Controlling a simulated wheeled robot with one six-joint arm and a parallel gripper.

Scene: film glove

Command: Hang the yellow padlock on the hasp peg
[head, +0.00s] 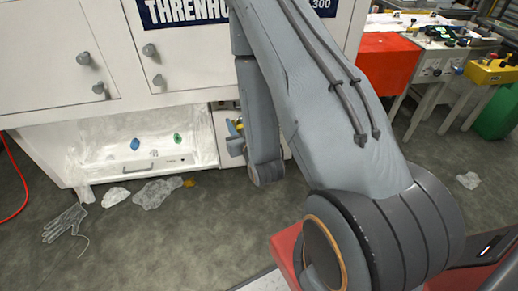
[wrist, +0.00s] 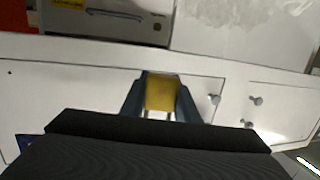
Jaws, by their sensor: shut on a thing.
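The yellow padlock (wrist: 160,93) is between the two blue fingers of my gripper (wrist: 160,100) in the wrist view. My gripper is shut on it. The padlock's yellow body faces outward, and pale shackle legs show below it, partly hidden by the dark gripper housing. In the head view my gripper (head: 235,142) is small, low beside the white cabinet (head: 185,45), with a bit of yellow and blue showing. My arm hides much of that area. I cannot make out the hasp peg in either view.
The cabinet doors carry several grey knobs (head: 148,50). Below is an open bay with a blue piece (head: 135,144) and a green piece (head: 177,138). A glove (head: 65,222) and clear plastic film (head: 157,192) lie on the floor. A red box (head: 388,60) stands at right.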

